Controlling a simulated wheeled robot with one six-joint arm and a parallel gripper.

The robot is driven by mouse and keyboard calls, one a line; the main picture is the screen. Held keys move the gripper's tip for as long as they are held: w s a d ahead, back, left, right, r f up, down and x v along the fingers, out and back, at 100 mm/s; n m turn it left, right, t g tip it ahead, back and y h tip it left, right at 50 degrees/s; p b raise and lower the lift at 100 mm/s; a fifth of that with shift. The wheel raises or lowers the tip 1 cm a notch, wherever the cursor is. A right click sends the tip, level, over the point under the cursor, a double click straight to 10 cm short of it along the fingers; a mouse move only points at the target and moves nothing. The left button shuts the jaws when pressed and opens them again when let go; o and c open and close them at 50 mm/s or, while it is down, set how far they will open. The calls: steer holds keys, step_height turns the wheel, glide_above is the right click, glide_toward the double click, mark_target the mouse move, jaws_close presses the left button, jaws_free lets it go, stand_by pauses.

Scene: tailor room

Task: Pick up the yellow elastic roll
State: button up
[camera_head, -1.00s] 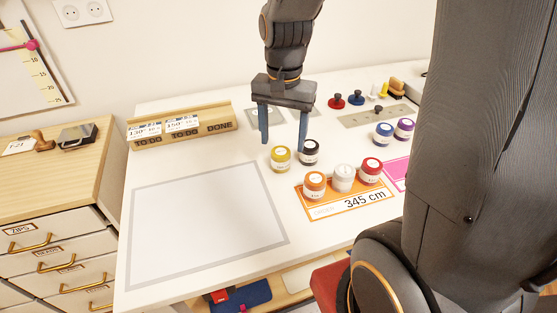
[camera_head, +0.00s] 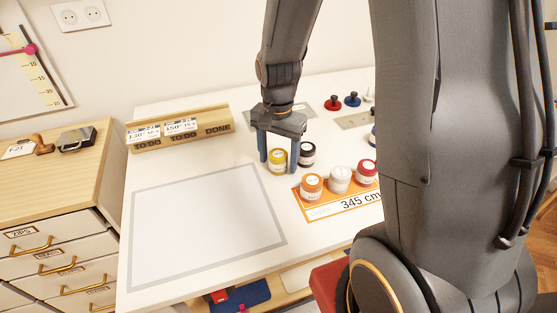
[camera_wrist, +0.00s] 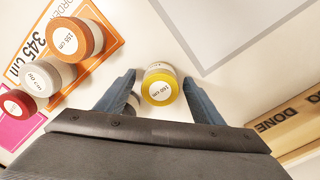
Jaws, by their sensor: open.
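The yellow elastic roll (camera_head: 277,161) stands upright on the white table, with a white round label on top. In the wrist view the yellow roll (camera_wrist: 160,86) lies between the two blue fingers. My gripper (camera_head: 278,155) is low over the table and open, with its fingers on either side of the roll. In the wrist view my gripper (camera_wrist: 158,85) shows a gap between each finger and the roll. A black roll (camera_head: 306,153) stands just right of the yellow one; in the wrist view it is mostly hidden behind my gripper.
A wooden label rack (camera_head: 180,130) is at the back left. The grey-bordered area (camera_head: 205,225) at the front is clear.

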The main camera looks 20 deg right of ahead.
steer(key=c, duration=1.1)
